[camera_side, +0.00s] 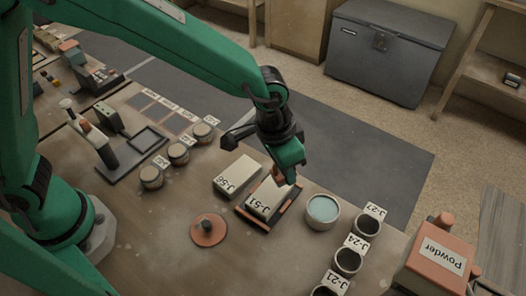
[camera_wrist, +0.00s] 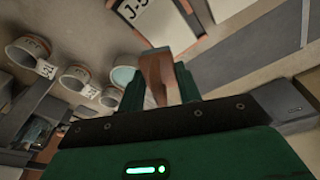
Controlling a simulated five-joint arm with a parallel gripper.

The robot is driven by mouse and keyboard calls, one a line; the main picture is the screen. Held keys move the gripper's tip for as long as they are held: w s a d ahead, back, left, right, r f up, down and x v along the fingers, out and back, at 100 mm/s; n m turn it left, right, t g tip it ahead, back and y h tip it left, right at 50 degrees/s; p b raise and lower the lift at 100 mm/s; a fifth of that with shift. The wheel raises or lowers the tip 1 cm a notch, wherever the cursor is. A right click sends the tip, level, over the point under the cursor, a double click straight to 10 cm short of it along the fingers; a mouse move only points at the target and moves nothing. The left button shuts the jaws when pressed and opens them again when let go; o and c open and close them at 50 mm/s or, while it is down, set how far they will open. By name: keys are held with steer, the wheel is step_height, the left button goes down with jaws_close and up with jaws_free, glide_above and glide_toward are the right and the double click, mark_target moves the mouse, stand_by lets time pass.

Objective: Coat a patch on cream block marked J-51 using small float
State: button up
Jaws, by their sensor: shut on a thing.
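The cream block marked J-51 (camera_side: 262,205) lies in a dark tray with orange-brown edges (camera_side: 283,216). It also shows at the top of the wrist view (camera_wrist: 165,22). My gripper (camera_side: 281,167) is over the far end of this block, pointing down. In the wrist view my gripper (camera_wrist: 160,78) is shut on a brown, wood-like piece (camera_wrist: 154,72), which appears to be the small float. Its working face is hidden, and I cannot tell whether it touches the block. A second cream block, marked J-56 (camera_side: 237,174), lies just left of the tray.
A bowl of pale blue stuff (camera_side: 323,208) stands right of the tray. Labelled cups, J-27 (camera_side: 367,226) and J-24 (camera_side: 347,262) among them, stand further right. An orange disc with a knob (camera_side: 208,231) lies in front. A Powder box (camera_side: 437,257) stands at right.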

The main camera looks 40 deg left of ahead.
mark_target(280, 184)
steer(key=shift+f, duration=1.6)
steer(key=shift+a+f, duration=0.3)
steer(key=shift+f, duration=0.5)
steer(key=shift+a, duration=1.75)
steer(key=d, duration=0.4)
steer(key=shift+d, duration=0.1)
steer(key=shift+s, duration=0.8)
steer(key=shift+w+a, duration=0.1)
steer(key=shift+a, duration=1.95)
steer(key=shift+d, duration=1.85)
steer(key=shift+d+r, duration=0.2)
steer(key=shift+r, duration=3.85)
